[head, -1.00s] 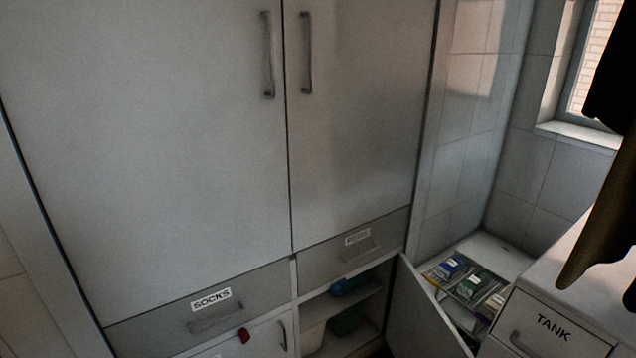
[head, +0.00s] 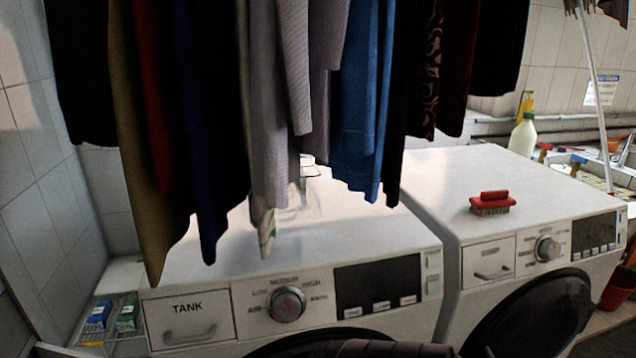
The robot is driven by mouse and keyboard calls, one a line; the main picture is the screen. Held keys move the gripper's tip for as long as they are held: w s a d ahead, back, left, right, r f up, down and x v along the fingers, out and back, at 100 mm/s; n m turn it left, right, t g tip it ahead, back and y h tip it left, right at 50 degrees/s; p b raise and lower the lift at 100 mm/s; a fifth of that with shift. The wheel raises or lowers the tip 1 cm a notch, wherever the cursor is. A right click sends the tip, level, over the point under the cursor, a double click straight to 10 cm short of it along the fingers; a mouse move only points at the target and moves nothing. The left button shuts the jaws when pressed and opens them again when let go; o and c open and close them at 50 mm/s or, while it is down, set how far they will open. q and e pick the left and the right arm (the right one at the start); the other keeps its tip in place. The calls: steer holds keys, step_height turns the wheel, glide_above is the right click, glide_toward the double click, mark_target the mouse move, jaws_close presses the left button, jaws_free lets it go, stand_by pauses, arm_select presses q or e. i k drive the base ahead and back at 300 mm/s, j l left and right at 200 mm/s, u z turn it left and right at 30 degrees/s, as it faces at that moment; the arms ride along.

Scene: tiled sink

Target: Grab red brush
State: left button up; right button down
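The red brush (head: 492,202) lies on top of the right-hand washing machine (head: 450,180), near its front edge, with its red handle up and its pale bristles down. Nothing is touching it. Neither of my grippers can be made out in the head view. A dark rounded shape at the bottom centre edge may be part of my arm, but I cannot tell.
Clothes (head: 290,90) hang low over the left washing machine (head: 330,232). A white bottle (head: 523,135) stands behind the brush. A red bucket (head: 617,288) is at far right.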

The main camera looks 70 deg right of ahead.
mark_target(493, 201)
steer(key=z, duration=3.25)
steer(key=u, duration=0.35)
steer(key=l+u, duration=1.2)
steer(key=j, duration=0.1)
